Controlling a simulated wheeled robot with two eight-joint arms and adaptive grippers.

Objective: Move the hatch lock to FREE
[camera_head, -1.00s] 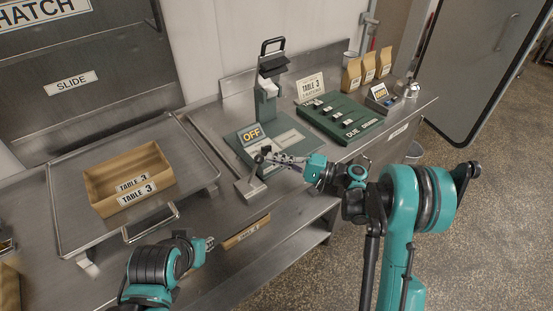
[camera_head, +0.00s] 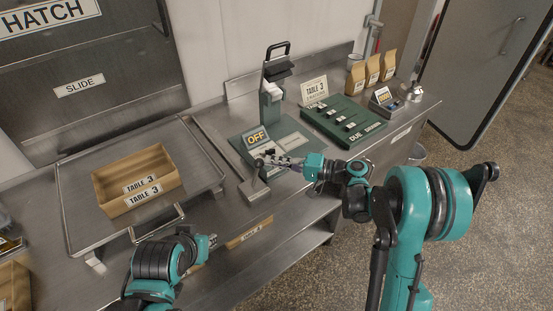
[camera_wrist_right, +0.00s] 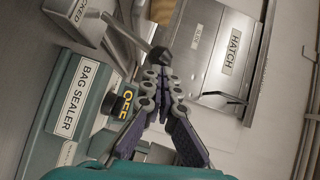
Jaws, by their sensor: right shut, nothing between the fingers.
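The hatch lock (camera_head: 254,190) is a small grey box on the counter front with a lever ending in a black knob (camera_head: 259,163). In the right wrist view the box (camera_wrist_right: 78,22) shows lettering ending in "CKED", and its lever reaches the knob (camera_wrist_right: 159,54). My right gripper (camera_head: 268,160) is shut and empty, its fingertips (camera_wrist_right: 161,73) close beside the knob; I cannot tell if they touch. The hatch (camera_head: 85,75) is a grey panel marked SLIDE. My left gripper (camera_head: 211,241) is low at the counter front, its fingers too small to judge.
The bag sealer (camera_head: 283,138), with an OFF sign, stands just behind the lock. A cardboard box (camera_head: 110,205) marked TABLE 3 sits on a metal tray (camera_head: 77,238) at left. A green rack (camera_head: 322,128) and paper bags (camera_head: 356,80) are at right.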

